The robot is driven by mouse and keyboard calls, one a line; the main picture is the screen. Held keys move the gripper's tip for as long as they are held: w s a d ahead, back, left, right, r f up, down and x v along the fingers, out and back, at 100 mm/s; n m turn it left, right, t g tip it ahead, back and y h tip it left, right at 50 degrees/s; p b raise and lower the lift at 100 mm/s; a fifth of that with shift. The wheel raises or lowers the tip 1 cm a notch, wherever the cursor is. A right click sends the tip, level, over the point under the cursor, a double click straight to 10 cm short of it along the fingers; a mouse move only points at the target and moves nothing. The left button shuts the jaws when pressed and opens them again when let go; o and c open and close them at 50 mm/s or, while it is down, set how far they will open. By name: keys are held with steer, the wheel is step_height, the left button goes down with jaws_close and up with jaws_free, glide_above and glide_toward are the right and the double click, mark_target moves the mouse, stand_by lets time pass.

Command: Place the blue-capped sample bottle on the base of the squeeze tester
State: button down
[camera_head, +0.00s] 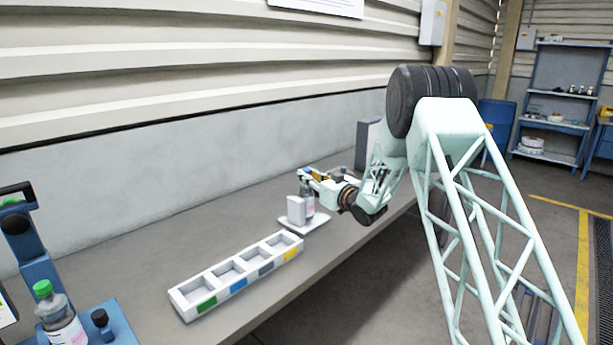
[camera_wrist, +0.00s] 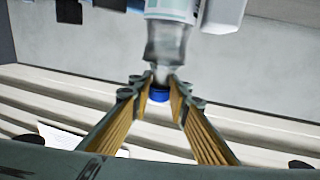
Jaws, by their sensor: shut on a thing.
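The blue-capped sample bottle (camera_wrist: 168,40) is clear, with a pale label, and its blue cap (camera_wrist: 159,94) shows between my fingers in the wrist view. My gripper (camera_wrist: 160,80) is shut on the bottle at its neck, just by the cap. In the head view my gripper (camera_head: 304,177) is at the far part of the bench, and the bottle (camera_head: 308,203) hangs upright below it. A white device with a flat base (camera_head: 305,226) and an upright block, perhaps the squeeze tester, is there. The bottle is beside the block, over the base; I cannot tell whether it touches.
A white tray (camera_head: 190,309) with several colour-marked compartments lies on the bench in front of the device. A blue machine (camera_head: 40,270) with a green-capped bottle (camera_head: 62,318) stands at the near left. The wall runs behind. The bench between wall and tray is clear.

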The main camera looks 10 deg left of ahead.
steer(key=c, duration=2.5)
jaws_free()
steer(key=shift+f, duration=0.1)
steer(key=shift+o, duration=0.2)
steer(key=p+v, duration=0.1)
steer(key=v, duration=1.1)
steer(key=shift+p, duration=0.3)
steer(key=shift+r, duration=0.25)
